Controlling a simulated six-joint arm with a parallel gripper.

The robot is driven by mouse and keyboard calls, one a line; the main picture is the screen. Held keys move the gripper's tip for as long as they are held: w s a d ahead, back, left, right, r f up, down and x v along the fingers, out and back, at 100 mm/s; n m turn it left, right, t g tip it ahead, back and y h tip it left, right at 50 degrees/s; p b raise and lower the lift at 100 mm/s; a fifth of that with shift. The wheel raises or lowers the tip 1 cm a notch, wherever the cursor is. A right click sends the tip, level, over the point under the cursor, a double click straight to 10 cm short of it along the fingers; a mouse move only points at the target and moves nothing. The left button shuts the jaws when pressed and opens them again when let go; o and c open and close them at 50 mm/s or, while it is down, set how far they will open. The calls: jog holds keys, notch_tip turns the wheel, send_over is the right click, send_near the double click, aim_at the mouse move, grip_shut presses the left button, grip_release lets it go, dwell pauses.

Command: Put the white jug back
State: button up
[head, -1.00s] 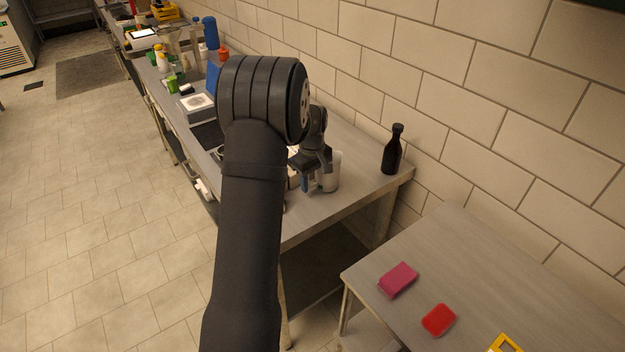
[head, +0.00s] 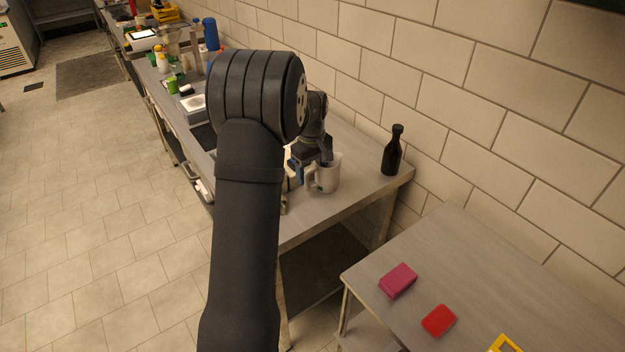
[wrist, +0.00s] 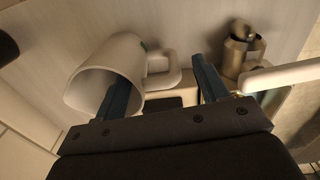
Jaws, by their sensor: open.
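The white jug (head: 328,180) stands upright on the long counter (head: 345,197) near its front-right end, its handle facing left in the head view. In the wrist view the jug (wrist: 126,58) is at the left, its open mouth facing the camera and its handle pointing right. My gripper (head: 312,167) is just above the jug on its handle side. In the wrist view my gripper (wrist: 163,75) is open. One finger overlaps the jug's mouth and the other is past the handle, with the handle showing between them. I see no grip on the handle.
A dark bottle (head: 392,152) stands right of the jug by the wall. A small metal container (wrist: 243,48) is beyond the right finger in the wrist view. A lower table (head: 460,265) holds a magenta block (head: 398,280) and a red block (head: 438,320).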

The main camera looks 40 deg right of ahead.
notch_tip(320, 180, up, 8)
jog(key=shift+a, duration=0.1)
dwell(0.4)
jog(key=shift+s+a+r, duration=0.1)
jog(key=shift+a+r, duration=0.1)
jog(key=shift+a, duration=0.05)
jog(key=s+a+r+m+t, duration=0.1)
jog(key=s+a+r, duration=0.25)
jog(key=a, duration=0.35)
jog(key=s+a+r+m+h, duration=0.1)
jog(key=s+a+r, duration=0.1)
jog(key=s+a, duration=0.35)
jog(key=s+a+r+m+t, duration=0.1)
jog(key=s+a+r, duration=0.15)
jog(key=a, duration=0.55)
jog(key=s+a+f+m+t, duration=0.1)
jog(key=s+a+f, duration=0.3)
jog(key=s+a, duration=0.3)
jog(key=s+a+f+m+t+h, duration=0.1)
jog(key=s+a+f, duration=0.4)
jog(key=s+a, duration=0.3)
jog(key=shift+s+a+m+t, duration=0.2)
jog(key=shift+m+t, duration=0.1)
jog(key=shift+t, duration=0.1)
